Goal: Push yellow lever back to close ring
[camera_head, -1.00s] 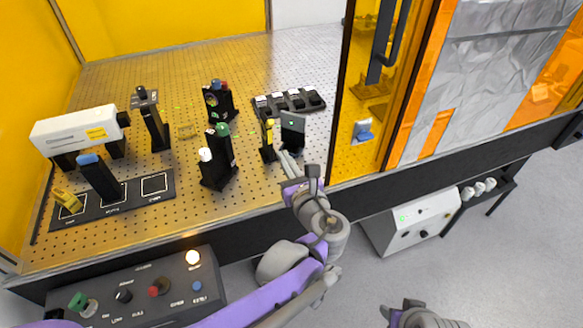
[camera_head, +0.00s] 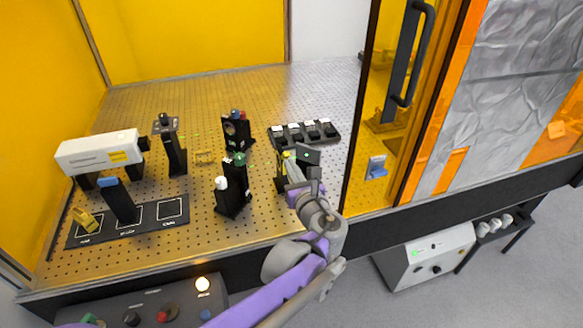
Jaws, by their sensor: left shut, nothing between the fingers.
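The yellow lever (camera_head: 285,156) shows as a small yellow piece at the top of a slim black mount (camera_head: 280,180) on the perforated table. My left gripper (camera_head: 291,166) is shut and empty, with its fingertips right at the lever's front right side. I cannot tell whether they touch it. The fingers partly cover the lever and mount, and the ring cannot be made out clearly. A dark square plate with a green mark (camera_head: 308,155) stands just right of the fingers. My right gripper is out of view.
A black tray (camera_head: 330,139) lies behind. An orange door frame (camera_head: 362,190) stands to the right. A white laser-like box (camera_head: 97,151) is far left.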

